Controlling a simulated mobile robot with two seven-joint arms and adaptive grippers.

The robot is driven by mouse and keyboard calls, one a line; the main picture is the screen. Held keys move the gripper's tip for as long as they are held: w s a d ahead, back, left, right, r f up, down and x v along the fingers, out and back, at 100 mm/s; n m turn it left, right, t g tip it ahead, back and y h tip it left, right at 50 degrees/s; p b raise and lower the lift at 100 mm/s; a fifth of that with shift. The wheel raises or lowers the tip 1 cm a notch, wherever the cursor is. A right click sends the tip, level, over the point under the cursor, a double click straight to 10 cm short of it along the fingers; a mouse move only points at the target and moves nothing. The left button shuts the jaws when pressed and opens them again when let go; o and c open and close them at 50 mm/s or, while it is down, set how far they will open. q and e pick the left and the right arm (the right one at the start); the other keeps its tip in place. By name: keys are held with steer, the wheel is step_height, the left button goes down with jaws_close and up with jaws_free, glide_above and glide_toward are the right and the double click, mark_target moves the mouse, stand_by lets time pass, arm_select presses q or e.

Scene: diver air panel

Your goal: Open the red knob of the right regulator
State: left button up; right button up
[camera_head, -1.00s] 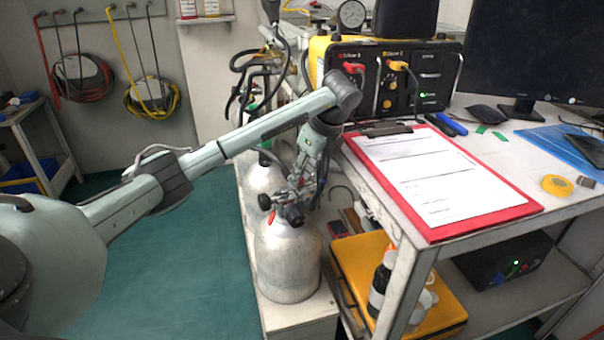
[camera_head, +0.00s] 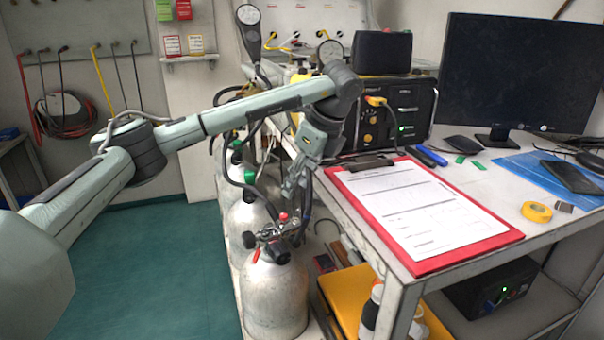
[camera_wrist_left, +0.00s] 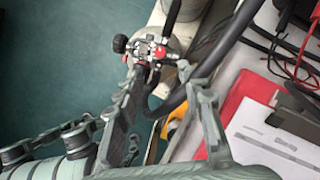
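A silver cylinder (camera_head: 275,298) stands nearest me, left of the bench. Its regulator (camera_head: 270,240) has a black knob (camera_head: 249,240) on the left and a small red knob (camera_head: 283,216) on top. A red part (camera_head: 256,256) hangs at its lower left. In the left wrist view the regulator (camera_wrist_left: 148,50) shows beyond the fingers, with a red part (camera_wrist_left: 160,52) between black fittings. My left gripper (camera_head: 291,188) points down just above the regulator, apart from it. Its fingers (camera_wrist_left: 163,78) are spread and empty. My right gripper is not in view.
More cylinders with green-topped valves (camera_head: 249,176) stand behind, among black hoses. The bench right of the gripper holds a red clipboard (camera_head: 420,213), an air panel box (camera_head: 400,110) and a monitor (camera_head: 513,75). Teal floor (camera_head: 165,270) lies open at left.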

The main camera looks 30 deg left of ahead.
arm_select(q)
steer(key=shift+v, duration=1.15)
